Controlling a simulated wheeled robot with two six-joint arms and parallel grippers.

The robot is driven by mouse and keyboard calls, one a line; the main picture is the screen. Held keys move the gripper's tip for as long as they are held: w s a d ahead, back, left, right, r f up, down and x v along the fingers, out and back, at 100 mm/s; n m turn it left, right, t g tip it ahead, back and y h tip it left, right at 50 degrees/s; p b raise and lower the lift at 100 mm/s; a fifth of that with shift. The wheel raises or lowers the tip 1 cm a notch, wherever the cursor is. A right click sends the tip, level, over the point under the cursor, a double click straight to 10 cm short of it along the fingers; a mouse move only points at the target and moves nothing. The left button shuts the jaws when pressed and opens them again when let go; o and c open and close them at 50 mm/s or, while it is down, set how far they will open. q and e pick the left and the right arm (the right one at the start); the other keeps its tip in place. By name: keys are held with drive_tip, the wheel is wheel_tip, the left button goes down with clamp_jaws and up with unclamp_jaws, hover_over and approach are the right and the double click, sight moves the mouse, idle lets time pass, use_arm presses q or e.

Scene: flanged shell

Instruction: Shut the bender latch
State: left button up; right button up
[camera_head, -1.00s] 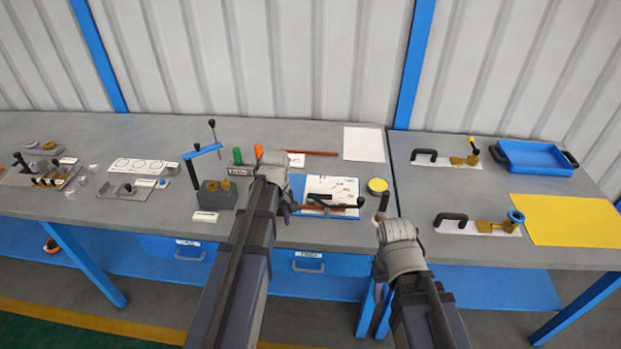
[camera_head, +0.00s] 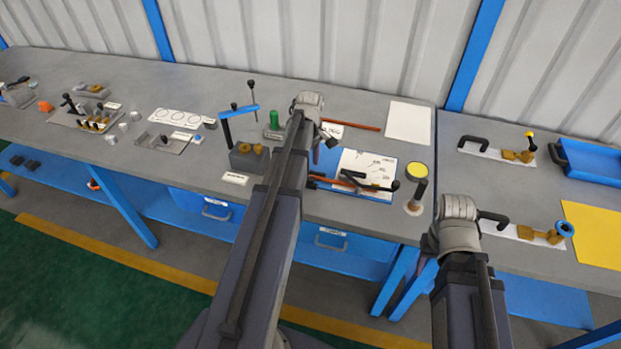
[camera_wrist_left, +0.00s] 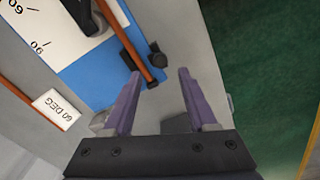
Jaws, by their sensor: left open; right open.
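The bender is a blue plate with a white angle chart (camera_head: 368,168) on the bench, with a black handle (camera_head: 370,184) across its front. A copper-coloured rod (camera_wrist_left: 136,55) lies along the blue plate (camera_wrist_left: 85,75) in the left wrist view. A small black part with a round knob (camera_wrist_left: 157,60) sits by the rod's end; I cannot tell whether it is the latch. My left gripper (camera_wrist_left: 159,78) is open, its left fingertip close to the rod's end, nothing between the fingers. My right gripper (camera_head: 433,243) is open at the bench's front edge; its fingers are mostly hidden.
A grey block with brass parts (camera_head: 249,158) and a blue-armed stand (camera_head: 240,112) are left of the bender. A yellow disc (camera_head: 418,170) stands right of it. A "60 DEG" card (camera_wrist_left: 60,109) lies beside the plate. Black-handled fixtures (camera_head: 528,233) are on the right bench.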

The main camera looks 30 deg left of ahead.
sight(310, 178)
use_arm(q)
wheel_tip(310, 178, down, 6)
drive_tip(key=b, duration=0.5)
drive_tip(key=shift+r, duration=0.1)
drive_tip(key=shift+c, duration=0.4)
clamp_jaws()
idle(0.7)
